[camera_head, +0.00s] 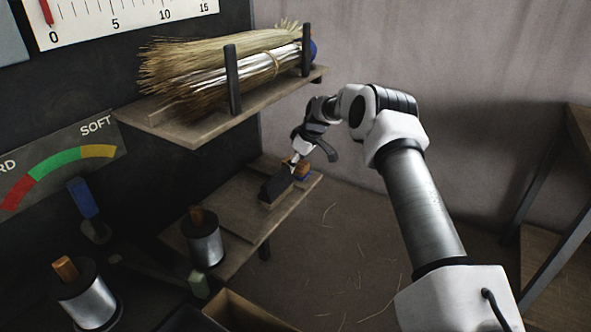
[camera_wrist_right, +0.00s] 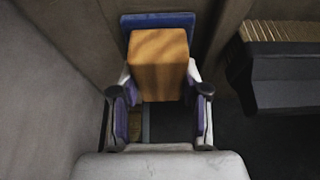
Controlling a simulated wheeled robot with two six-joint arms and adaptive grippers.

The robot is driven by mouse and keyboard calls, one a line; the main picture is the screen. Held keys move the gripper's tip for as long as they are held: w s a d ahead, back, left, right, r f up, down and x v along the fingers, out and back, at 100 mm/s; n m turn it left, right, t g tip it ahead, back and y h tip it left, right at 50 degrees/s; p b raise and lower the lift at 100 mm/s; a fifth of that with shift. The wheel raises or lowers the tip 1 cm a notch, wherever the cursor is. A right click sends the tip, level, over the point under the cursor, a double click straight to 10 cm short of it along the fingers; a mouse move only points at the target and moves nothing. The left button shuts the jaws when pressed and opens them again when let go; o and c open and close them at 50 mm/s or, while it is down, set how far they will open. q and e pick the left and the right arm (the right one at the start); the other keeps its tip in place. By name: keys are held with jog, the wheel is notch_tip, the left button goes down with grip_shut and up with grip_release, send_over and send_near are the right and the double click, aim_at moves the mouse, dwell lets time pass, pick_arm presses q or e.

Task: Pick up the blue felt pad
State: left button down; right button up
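The blue felt pad (camera_wrist_right: 158,20) shows as a blue base under an orange-brown wooden block in the right wrist view. In the head view its wooden block (camera_head: 300,167) and a bit of blue show at the far end of the lower shelf, partly hidden by my arm. My right gripper (camera_wrist_right: 159,85) is right at the block, one finger on each side. The fingers look very close to the block's sides; whether they press on it is not clear. My left gripper is not in view.
A dark bristled brush (camera_head: 276,184) lies beside the pad on the lower shelf (camera_head: 232,206), and also shows in the wrist view (camera_wrist_right: 285,70). Straw bundles (camera_head: 215,65) rest on the upper shelf (camera_head: 190,127) above. Metal spools (camera_head: 205,240) stand nearer. A wall is close on the left in the wrist view.

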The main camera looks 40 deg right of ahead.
jog(key=shift+c, duration=0.5)
jog(key=shift+r, duration=0.1)
jog(key=shift+r+p, duration=0.3)
jog(key=shift+r, duration=0.05)
jog(key=p+v, duration=0.1)
jog(key=v, duration=0.2)
jog(key=shift+w, duration=0.1)
jog(key=s+d+p, duration=0.2)
jog(key=s+p, duration=0.2)
jog(key=s, duration=0.4)
jog(key=s+d+p, duration=0.2)
jog(key=s+p, duration=0.2)
jog(key=s, duration=0.4)
jog(key=shift+s+d, duration=0.2)
jog(key=shift+d, duration=0.15)
jog(key=shift+f, duration=0.15)
jog(key=shift+o, duration=0.7)
